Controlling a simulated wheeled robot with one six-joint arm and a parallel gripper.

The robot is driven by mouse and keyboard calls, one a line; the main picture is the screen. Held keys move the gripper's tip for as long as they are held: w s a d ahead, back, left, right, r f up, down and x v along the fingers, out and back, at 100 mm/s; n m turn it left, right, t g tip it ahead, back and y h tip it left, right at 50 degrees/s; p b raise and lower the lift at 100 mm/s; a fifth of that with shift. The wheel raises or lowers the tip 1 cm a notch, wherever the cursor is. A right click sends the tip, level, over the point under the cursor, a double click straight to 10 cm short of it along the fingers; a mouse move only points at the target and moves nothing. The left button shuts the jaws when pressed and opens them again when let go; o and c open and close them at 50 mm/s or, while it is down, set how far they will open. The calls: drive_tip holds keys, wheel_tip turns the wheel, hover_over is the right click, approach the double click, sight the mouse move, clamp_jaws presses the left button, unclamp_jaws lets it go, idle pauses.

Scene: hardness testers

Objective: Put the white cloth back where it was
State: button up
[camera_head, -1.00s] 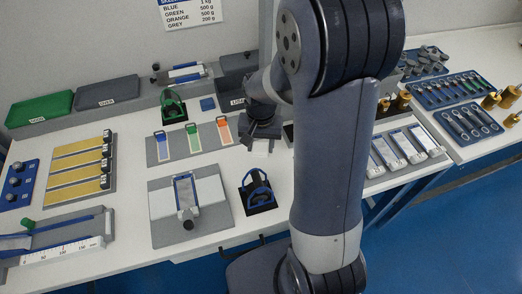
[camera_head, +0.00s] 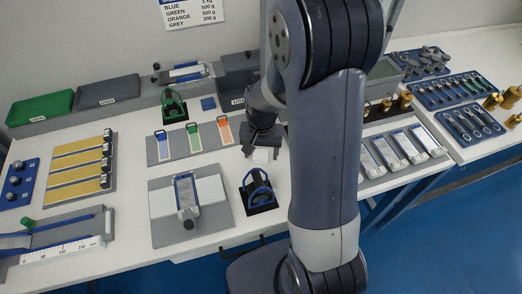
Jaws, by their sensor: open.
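A small white piece (camera_head: 262,156), which looks like the white cloth, lies on the white bench just in front of my gripper. It is small in the picture and pale against the bench, so its outline is hard to make out. My gripper (camera_head: 255,147) is open, pointing down close beside the white piece. I cannot tell whether a finger touches it. My own arm hides the bench to the right.
A grey board (camera_head: 162,146) with coloured-framed strips lies left of my gripper. A black stand with a blue clamp (camera_head: 258,190) is in front. A grey plate device (camera_head: 162,236) stands front left. Grey and green trays (camera_head: 40,106) line the back.

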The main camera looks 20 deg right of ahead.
sight(261, 154)
wheel_tip(261, 154, up, 12)
drive_tip(key=shift+r+p, duration=0.2)
drive_tip(key=shift+p, duration=0.25)
